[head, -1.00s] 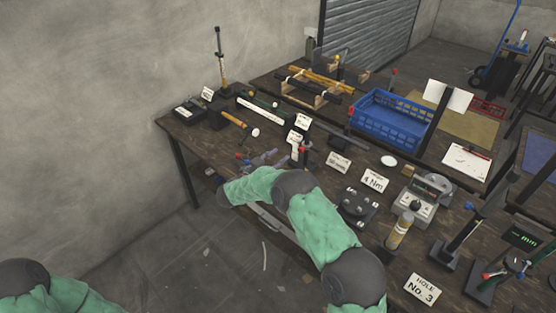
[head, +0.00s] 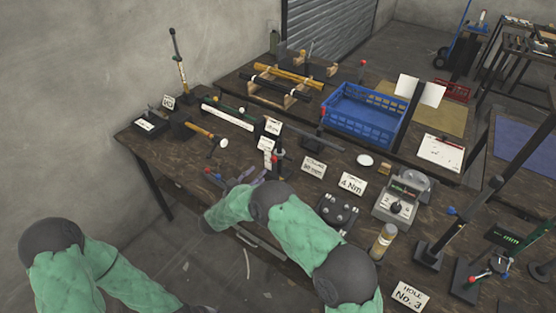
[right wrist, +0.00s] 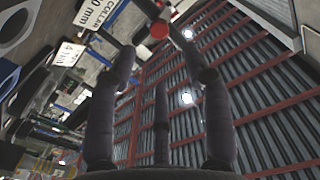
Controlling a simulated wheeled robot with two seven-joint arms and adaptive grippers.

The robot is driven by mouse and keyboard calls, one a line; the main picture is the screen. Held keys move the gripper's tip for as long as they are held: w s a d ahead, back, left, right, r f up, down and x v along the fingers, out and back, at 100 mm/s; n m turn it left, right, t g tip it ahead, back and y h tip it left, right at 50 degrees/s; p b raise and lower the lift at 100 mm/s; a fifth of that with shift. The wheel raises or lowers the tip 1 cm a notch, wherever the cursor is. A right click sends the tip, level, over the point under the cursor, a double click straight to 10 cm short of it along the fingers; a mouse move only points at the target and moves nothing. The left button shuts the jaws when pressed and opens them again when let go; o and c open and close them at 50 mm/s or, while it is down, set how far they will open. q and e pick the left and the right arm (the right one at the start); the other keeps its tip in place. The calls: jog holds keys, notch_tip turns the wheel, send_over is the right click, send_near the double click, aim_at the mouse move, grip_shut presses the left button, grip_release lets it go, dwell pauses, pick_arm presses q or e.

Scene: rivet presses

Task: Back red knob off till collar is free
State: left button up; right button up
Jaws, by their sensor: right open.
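A red knob (right wrist: 159,30) shows in the right wrist view, ahead of my fingertips, with dark bars meeting around it. My right gripper (head: 243,178) is at the bench's near edge, just left of that part. In the right wrist view its fingers (right wrist: 158,75) are spread, with nothing between them. The collar cannot be made out. My left arm is at lower left, its gripper out of view.
A blue crate (head: 362,116), a grey gauge box (head: 397,202) and a yellow-brown cylinder (head: 382,241) stand to the right. Several upright stands crowd the right.

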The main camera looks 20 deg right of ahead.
aim_at(272, 160)
jog(key=b+x, duration=0.1)
jog(key=x, duration=0.8)
jog(key=shift+f, duration=0.1)
grip_shut()
